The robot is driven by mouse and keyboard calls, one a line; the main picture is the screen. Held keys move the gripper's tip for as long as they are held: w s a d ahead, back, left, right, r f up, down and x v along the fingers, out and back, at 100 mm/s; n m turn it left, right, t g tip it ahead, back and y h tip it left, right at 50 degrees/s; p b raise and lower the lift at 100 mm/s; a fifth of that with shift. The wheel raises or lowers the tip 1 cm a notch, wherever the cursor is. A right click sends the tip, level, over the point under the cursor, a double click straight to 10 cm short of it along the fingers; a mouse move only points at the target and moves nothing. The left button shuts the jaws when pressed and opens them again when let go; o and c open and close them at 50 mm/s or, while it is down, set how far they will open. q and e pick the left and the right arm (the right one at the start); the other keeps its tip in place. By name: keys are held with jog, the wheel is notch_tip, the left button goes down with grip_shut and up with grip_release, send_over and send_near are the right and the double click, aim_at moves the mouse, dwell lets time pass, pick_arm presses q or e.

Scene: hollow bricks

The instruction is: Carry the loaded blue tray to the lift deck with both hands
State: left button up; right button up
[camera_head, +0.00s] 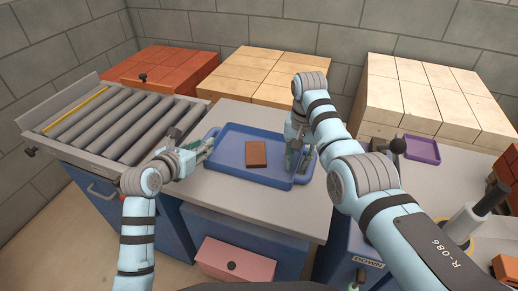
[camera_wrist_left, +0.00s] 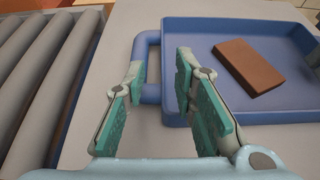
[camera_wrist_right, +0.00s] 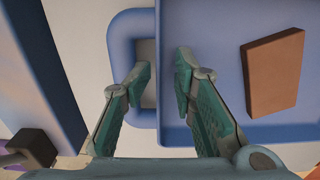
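The blue tray (camera_head: 222,159) lies flat on the grey table top with a reddish-brown brick (camera_head: 256,154) inside. The brick also shows in the left wrist view (camera_wrist_left: 248,66) and the right wrist view (camera_wrist_right: 273,72). My left gripper (camera_head: 207,146) is at the tray's left handle (camera_wrist_left: 148,65). Its fingers are apart, near the handle bar and the tray wall. My right gripper (camera_head: 298,160) is at the opposite handle (camera_wrist_right: 122,50), fingers also apart, by the handle opening and tray wall. I cannot tell whether either gripper touches the tray. I cannot tell which surface is the lift deck.
A roller conveyor (camera_head: 120,120) stands left of the table. Stacks of orange (camera_head: 165,68) and pale blocks (camera_head: 275,78) stand behind. A small purple tray (camera_head: 421,150) lies at the right. A blue box marked DOWN (camera_head: 368,262) and a pink drawer (camera_head: 235,262) are in front.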

notch_tip(320, 180, up, 11)
dwell(0.4)
